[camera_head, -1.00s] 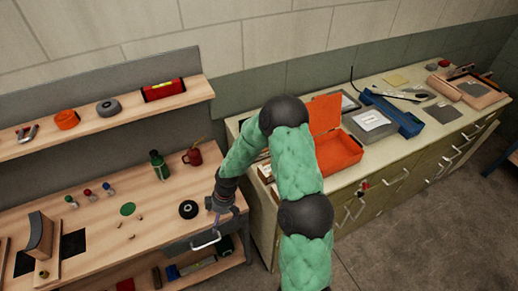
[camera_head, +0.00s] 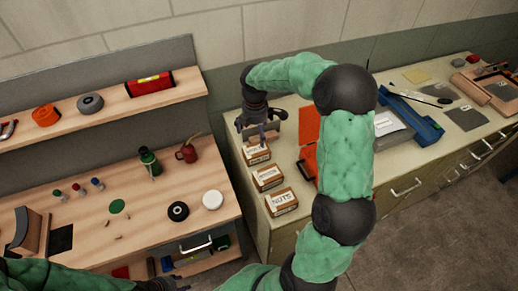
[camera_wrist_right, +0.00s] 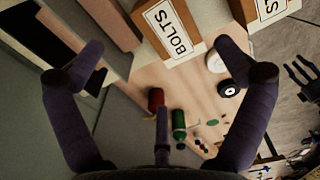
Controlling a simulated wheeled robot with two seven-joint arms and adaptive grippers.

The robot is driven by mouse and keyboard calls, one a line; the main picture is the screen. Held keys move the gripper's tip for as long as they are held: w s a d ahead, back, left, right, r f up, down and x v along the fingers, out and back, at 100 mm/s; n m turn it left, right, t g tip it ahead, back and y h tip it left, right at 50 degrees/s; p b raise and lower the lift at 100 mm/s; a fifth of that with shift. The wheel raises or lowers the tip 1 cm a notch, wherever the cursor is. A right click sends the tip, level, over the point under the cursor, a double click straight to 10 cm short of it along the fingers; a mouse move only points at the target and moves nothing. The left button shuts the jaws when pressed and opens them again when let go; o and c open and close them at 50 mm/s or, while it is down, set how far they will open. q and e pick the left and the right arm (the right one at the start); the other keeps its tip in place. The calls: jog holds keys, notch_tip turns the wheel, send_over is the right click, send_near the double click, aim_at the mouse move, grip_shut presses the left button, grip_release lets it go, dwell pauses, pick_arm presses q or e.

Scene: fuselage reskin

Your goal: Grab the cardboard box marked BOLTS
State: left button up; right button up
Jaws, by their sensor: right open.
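The cardboard box marked BOLTS (camera_wrist_right: 170,32) shows its white label in the right wrist view, at the top between the spread fingers and beyond their tips. In the head view the box just in front of my right gripper is probably the same one (camera_head: 257,155), though its label is too small to read. My right gripper (camera_head: 258,126) is open and empty above the counter's left end, apart from the box; its fingers also frame the right wrist view (camera_wrist_right: 165,75). My left gripper (camera_head: 163,285) is partly visible at the head view's bottom edge, its fingers unclear.
Two more labelled boxes stand in line towards the counter's front, a middle one (camera_head: 267,177) and one marked NUTS (camera_head: 282,202). An open orange case (camera_head: 307,160) is to their right, partly behind my arm. The workbench (camera_head: 110,235) adjoins at left, with a green bottle (camera_head: 149,161).

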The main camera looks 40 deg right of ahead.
aim_at(255, 147)
notch_tip(255, 147, down, 4)
jog(key=shift+r, duration=0.1)
jog(key=shift+a+f+b, duration=0.2)
jog(key=shift+f+b, duration=0.75)
jog(key=shift+f, duration=1.65)
jog(key=shift+s, duration=0.1)
jog(key=c, duration=1.2)
jog(key=shift+r, duration=0.1)
jog(key=shift+c, duration=1)
jog(key=shift+r, duration=0.1)
